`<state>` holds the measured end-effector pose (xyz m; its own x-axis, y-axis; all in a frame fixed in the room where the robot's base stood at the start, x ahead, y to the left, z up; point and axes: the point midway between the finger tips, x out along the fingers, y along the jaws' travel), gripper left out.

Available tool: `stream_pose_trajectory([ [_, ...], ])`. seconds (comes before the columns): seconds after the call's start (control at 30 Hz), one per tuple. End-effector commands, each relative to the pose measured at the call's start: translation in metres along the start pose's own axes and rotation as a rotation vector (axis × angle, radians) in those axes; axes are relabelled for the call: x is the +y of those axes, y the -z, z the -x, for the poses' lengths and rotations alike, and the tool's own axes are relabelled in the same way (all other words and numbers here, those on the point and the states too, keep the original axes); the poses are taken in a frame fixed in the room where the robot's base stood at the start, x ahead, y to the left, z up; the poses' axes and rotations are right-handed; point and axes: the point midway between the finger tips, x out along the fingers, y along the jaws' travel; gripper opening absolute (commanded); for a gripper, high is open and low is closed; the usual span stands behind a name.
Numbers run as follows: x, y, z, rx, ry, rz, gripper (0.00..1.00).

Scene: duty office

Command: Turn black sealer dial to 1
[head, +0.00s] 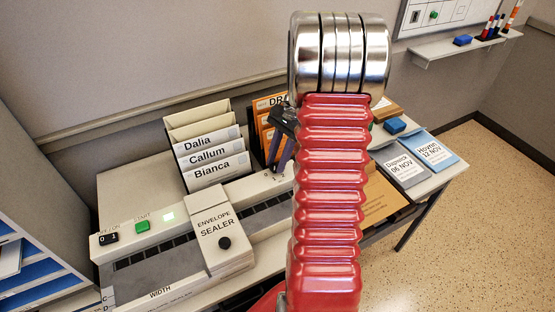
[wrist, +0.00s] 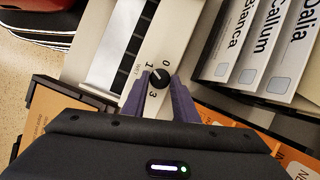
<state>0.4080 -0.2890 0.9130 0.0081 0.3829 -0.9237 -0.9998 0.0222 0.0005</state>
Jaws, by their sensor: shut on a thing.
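The black sealer dial (wrist: 158,77) sits on the beige top of the envelope sealer (wrist: 177,45), with printed numbers around it; 0, 1 and 3 are readable in the wrist view. A small white mark on the dial appears to point towards the 1. My gripper (wrist: 161,82) has its two purple fingers on either side of the dial, shut on it. In the head view the sealer (head: 215,195) lies along the desk; my red arm and gripper (head: 281,158) cover its far right end, and the dial is hidden there.
White folders (head: 210,160) labelled Dalia, Callum and Bianca stand close behind the sealer. Orange folders (head: 262,105) stand beside my gripper. A black rocker switch (head: 109,238) and a green button (head: 142,226) are at the sealer's left end. Dated envelopes (head: 400,166) lie at right.

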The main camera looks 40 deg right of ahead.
Motion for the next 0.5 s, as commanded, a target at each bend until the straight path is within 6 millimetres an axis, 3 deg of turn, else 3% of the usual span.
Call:
stream_pose_trajectory([
  [0.2,-0.0008,0.0006,0.001,0.003,0.003,-0.001,0.04],
  [0.23,-0.0008,0.0006,0.001,0.003,0.003,-0.001,0.28],
  [0.5,-0.0004,0.0002,0.0004,0.001,0.002,-0.001,0.45],
])
